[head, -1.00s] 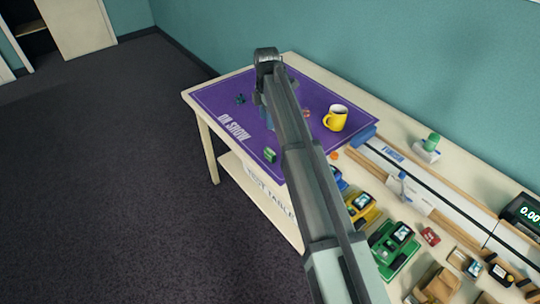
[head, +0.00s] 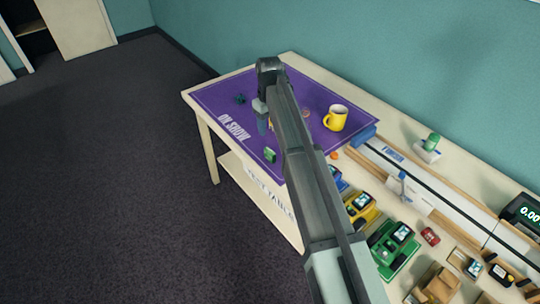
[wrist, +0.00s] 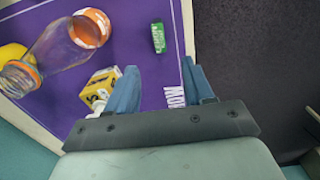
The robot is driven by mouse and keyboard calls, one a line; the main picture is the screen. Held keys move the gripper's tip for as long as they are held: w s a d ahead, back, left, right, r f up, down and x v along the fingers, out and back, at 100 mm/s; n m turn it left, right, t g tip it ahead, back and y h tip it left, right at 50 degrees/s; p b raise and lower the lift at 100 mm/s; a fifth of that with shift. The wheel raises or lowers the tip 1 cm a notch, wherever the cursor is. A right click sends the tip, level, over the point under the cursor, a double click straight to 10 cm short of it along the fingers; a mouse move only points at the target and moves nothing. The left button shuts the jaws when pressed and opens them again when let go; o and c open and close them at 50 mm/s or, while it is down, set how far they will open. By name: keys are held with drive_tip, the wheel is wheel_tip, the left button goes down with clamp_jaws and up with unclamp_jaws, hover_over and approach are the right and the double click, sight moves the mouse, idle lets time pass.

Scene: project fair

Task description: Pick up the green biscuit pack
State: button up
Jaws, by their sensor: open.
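The green biscuit pack (head: 270,155) lies on the purple mat near its front edge in the head view. It also shows in the wrist view (wrist: 158,38), beyond the fingertips and roughly in line with the gap between them. My gripper (wrist: 160,66) is open, with two blue fingers apart and nothing between them. In the head view my gripper (head: 263,127) hangs over the mat, up and slightly left of the pack, apart from it. My arm hides part of the mat there.
In the wrist view, a clear bottle (wrist: 62,48) with orange ends and a yellow-white carton (wrist: 98,90) are left of the fingers. A yellow mug (head: 335,118) stands on the mat (head: 215,102). Toy vehicles (head: 392,247) and a track (head: 420,180) fill the table's right side.

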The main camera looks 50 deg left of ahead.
sight(270, 151)
wheel_tip(270, 151, down, 13)
drive_tip(key=shift+w+d, duration=0.1)
idle(0.7)
clamp_jaws()
idle(0.3)
drive_tip(key=shift+r, duration=0.15)
